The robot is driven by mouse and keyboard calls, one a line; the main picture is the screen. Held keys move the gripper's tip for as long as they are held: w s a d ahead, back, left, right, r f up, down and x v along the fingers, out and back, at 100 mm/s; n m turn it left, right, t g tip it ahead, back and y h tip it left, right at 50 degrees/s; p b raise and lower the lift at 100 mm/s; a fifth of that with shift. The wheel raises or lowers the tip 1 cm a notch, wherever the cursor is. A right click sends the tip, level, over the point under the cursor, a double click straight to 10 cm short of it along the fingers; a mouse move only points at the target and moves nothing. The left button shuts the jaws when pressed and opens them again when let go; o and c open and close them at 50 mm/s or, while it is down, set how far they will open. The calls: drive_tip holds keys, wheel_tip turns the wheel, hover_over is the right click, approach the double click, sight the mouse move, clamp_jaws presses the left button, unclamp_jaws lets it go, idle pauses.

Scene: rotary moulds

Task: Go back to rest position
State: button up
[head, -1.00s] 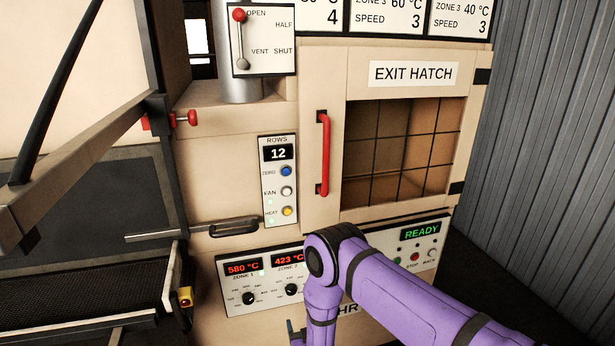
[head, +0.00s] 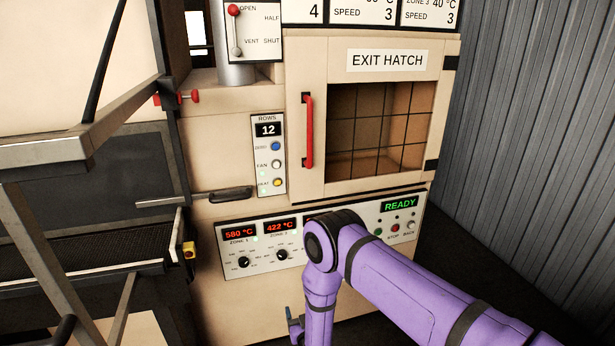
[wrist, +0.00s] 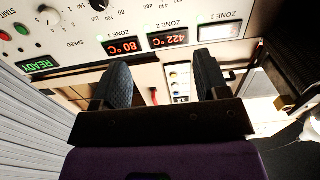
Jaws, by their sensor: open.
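My gripper (wrist: 160,90) shows in the wrist view with its two dark fingers apart and nothing between them. Behind the fingers is the machine's front, with the zone control panel (wrist: 130,25) appearing upside down. In the head view my purple arm crosses the lower right and bends down in front of the control panel (head: 270,262). Only a small part of the gripper (head: 293,328) shows there, at the bottom edge, low in front of the machine. Its fingertips are mostly hidden in that view.
The exit hatch (head: 388,62) with its red handle (head: 308,130) is shut above my arm. A lever handle (head: 230,194) juts out at the left, near a dark mesh conveyor (head: 90,250) and metal frame bars (head: 60,150). A corrugated wall (head: 540,130) stands at the right.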

drive_tip(key=w+d+r+g, duration=0.1)
drive_tip(key=w+r+g, duration=0.1)
drive_tip(key=w+r, duration=0.65)
drive_tip(key=w+d+r+g, duration=0.1)
drive_tip(key=w+r, duration=0.2)
drive_tip(key=r, duration=1.1)
drive_tip(key=s+d+r+g+h, duration=0.1)
drive_tip(key=d+r, duration=0.2)
drive_tip(key=r, duration=0.4)
drive_tip(key=s+d+r+m+g, duration=0.1)
drive_tip(key=d+r, duration=0.3)
drive_tip(key=r, duration=0.4)
drive_tip(key=s+d+r+g+h, duration=0.1)
drive_tip(key=d+r, duration=0.2)
drive_tip(key=r, duration=0.4)
drive_tip(key=s+d+r+g+h, duration=0.1)
drive_tip(key=s+d+r+g, duration=0.2)
drive_tip(key=s+d+r, duration=1.1)
drive_tip(key=s+d+r+m+g+h, duration=0.1)
drive_tip(key=s+d, duration=0.2)
drive_tip(key=s, duration=1.1)
drive_tip(key=s+d+r+m+g+h, duration=0.1)
drive_tip(key=s+d+r+g, duration=0.1)
drive_tip(key=s, duration=1.2)
drive_tip(key=shift+s+d, duration=0.3)
drive_tip(key=shift+d, duration=0.6)
